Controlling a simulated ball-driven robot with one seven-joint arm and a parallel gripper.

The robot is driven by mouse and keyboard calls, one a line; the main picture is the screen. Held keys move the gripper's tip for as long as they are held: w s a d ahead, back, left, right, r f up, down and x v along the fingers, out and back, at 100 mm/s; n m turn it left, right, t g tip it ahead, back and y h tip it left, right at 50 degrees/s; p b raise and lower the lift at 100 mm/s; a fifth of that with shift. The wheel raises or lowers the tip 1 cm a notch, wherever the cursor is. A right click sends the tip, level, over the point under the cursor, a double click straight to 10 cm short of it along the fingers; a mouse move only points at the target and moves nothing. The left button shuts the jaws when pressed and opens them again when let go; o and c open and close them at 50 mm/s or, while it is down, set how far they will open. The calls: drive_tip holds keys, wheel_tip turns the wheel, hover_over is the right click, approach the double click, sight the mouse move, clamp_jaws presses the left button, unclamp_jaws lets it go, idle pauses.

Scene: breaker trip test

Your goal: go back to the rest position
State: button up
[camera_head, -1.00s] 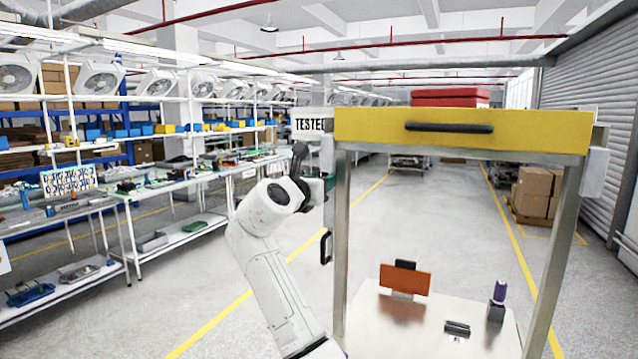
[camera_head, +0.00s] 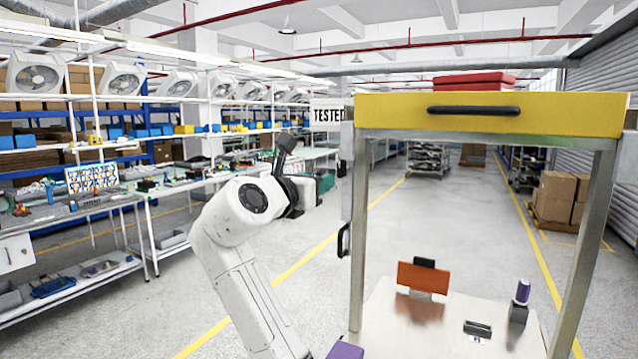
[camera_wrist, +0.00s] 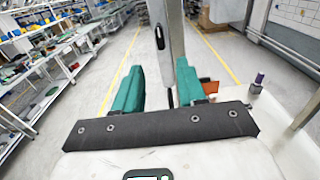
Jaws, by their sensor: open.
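My gripper (camera_head: 318,188) shows at the end of my white arm, just left of the yellow-topped metal frame (camera_head: 490,115) in the head view. In the wrist view, my gripper's two green fingers (camera_wrist: 160,88) are spread apart. No object is held between them. A metal post (camera_wrist: 175,40) with a black handle stands beyond the fingers. The handle (camera_head: 344,240) also shows on the frame's left side in the head view.
Inside the frame, an orange plate (camera_head: 423,277), a purple-topped item (camera_head: 522,293) and a small dark block (camera_head: 478,328) stand on a pale surface. A TESTED sign (camera_head: 328,115) is at its left. Workbenches (camera_head: 150,190) line the left; the aisle floor is open.

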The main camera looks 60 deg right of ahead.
idle(0.6)
drive_tip(key=s+a+f+m+t+y, duration=0.1)
drive_tip(key=a+f+m+t+y, duration=0.35)
drive_tip(key=f, duration=1.25)
drive_tip(key=s+a+f+m+t+y, duration=0.1)
drive_tip(key=a+f+m+y, duration=0.65)
drive_tip(key=f, duration=0.95)
drive_tip(key=s+a+f+m+g+y, duration=0.2)
drive_tip(key=s+a+f+m+y, duration=0.45)
drive_tip(key=s+a+f, duration=0.9)
drive_tip(key=s+d+f+m+g+b, duration=0.1)
drive_tip(key=s+f+g+b, duration=0.1)
drive_tip(key=s+f, duration=0.4)
drive_tip(key=s+g, duration=0.1)
drive_tip(key=s, duration=0.3)
drive_tip(key=shift+f+g+h, duration=0.35)
drive_tip(key=shift+f, duration=0.05)
